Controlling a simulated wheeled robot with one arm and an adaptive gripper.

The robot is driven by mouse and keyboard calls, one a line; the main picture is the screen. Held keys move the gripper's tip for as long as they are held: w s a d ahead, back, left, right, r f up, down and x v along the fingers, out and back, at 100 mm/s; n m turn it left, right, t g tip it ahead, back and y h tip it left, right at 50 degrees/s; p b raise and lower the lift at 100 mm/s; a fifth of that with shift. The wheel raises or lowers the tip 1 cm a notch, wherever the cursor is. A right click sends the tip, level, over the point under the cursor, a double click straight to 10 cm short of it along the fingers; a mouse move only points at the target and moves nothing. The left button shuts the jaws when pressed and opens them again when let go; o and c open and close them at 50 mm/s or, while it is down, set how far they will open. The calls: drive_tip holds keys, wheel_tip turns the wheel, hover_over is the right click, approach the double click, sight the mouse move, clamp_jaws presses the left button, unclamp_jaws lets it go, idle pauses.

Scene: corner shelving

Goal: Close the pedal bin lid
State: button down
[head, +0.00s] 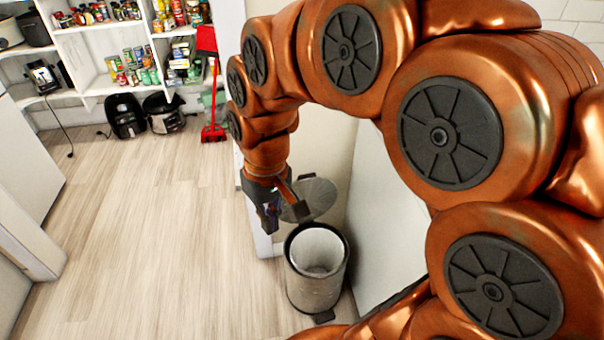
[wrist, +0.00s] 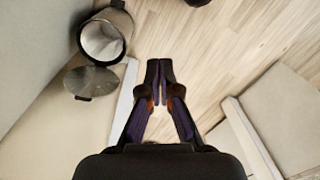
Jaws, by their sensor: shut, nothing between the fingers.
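The pedal bin (head: 315,287) is a grey metal cylinder standing on the floor in the head view, with a pale liner inside. Its round lid (head: 318,197) is open, raised at the bin's far side. The pedal (head: 324,316) sticks out at the base on the near side. In the wrist view the bin (wrist: 120,22) is at the upper left, with the lid (wrist: 92,81) below its opening. My gripper (wrist: 158,66) is shut and empty, pointing down. In the head view my gripper (head: 270,222) is just left of the lid; I cannot tell whether they touch.
Shelves (head: 100,60) with jars and cans stand at the back left. A pale wall or panel (head: 383,220) is close on the bin's right. The wooden floor (head: 150,230) left of the bin is clear.

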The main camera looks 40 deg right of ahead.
drive_tip(key=w+d+f+t+b, duration=0.1)
drive_tip(key=w+d+f+b, duration=0.1)
drive_tip(key=w, duration=0.5)
drive_tip(key=w+d+f+t+b, duration=0.1)
drive_tip(key=w+d+f+b, duration=0.1)
drive_tip(key=w, duration=0.5)
drive_tip(key=m+t+h+b, duration=0.2)
drive_tip(key=m+b, duration=0.2)
drive_tip(key=b, duration=0.5)
hover_over(304, 178)
drive_tip(key=w+d, duration=0.1)
wheel_tip(304, 178, down, 16)
drive_tip(key=shift+f, duration=4.8)
drive_tip(key=shift+s+a+t, duration=0.15)
drive_tip(key=shift+t, duration=0.15)
